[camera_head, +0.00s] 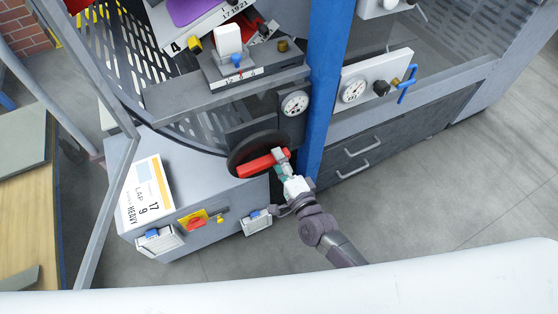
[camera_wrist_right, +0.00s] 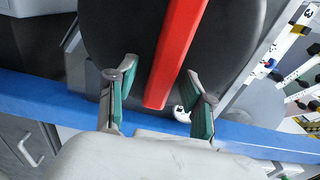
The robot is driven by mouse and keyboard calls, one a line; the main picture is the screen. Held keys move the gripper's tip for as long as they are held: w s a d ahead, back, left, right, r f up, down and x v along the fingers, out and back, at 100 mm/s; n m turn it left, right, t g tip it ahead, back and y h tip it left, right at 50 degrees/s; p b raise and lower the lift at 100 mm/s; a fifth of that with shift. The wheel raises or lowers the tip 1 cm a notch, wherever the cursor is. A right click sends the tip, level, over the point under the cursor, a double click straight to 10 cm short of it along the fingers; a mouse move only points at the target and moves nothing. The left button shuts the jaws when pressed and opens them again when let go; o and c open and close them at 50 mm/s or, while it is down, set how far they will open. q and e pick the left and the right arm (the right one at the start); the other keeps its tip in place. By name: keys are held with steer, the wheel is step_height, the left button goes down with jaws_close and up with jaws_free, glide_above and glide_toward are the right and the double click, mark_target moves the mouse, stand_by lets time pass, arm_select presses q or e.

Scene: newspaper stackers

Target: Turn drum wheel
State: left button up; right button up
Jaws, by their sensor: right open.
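The drum wheel (camera_head: 244,146) is a dark round disc with a red bar handle (camera_head: 262,162) across it, below a gauge on the machine. My right gripper (camera_head: 279,158) is at the right end of the red bar. In the right wrist view, the dark disc (camera_wrist_right: 110,35) fills the upper middle and the red bar (camera_wrist_right: 178,50) runs down toward my right gripper (camera_wrist_right: 160,104). Its two green-padded fingers are spread on either side of the bar's lower end, with visible gaps. My left gripper is not in view.
A blue post (camera_head: 326,90) stands close to the right of the wheel. Below left is a grey cabinet (camera_head: 205,195) with a printed sheet (camera_head: 147,193), a red-yellow switch (camera_head: 192,220) and blue-tabbed boxes. A gauge (camera_head: 294,103) sits just above the wheel. Open floor (camera_head: 440,190) lies to the right.

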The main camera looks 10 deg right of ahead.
steer(key=v, duration=1.2)
steer(key=s+d+f+n+g+h+p, duration=0.1)
steer(key=s+d+f+n+g, duration=0.2)
steer(key=f, duration=0.6)
steer(key=s+d+f+n+g+h, duration=0.1)
steer(key=s+d+f+n+g, duration=0.25)
steer(key=f, duration=0.45)
steer(key=s+d+f+n+g+h+p, duration=0.1)
steer(key=s+d+f+n+g, duration=0.15)
steer(key=f, duration=0.65)
steer(key=s+d+f+n+g+h, duration=0.1)
steer(key=s+d+f+n+g, duration=0.1)
steer(key=s, duration=0.5)
steer(key=s+d+f+n+g+h+p, duration=0.1)
steer(key=s+f+n+g, duration=0.1)
steer(key=s+f, duration=0.3)
steer(key=s+d+f+n+g+h, duration=0.1)
steer(key=s+d+f+n+g, duration=0.1)
steer(key=s, duration=0.8)
steer(key=shift+s+d+f+n+g, duration=0.3)
steer(key=shift+f+n+g, duration=0.2)
steer(key=shift+f+n, duration=0.3)
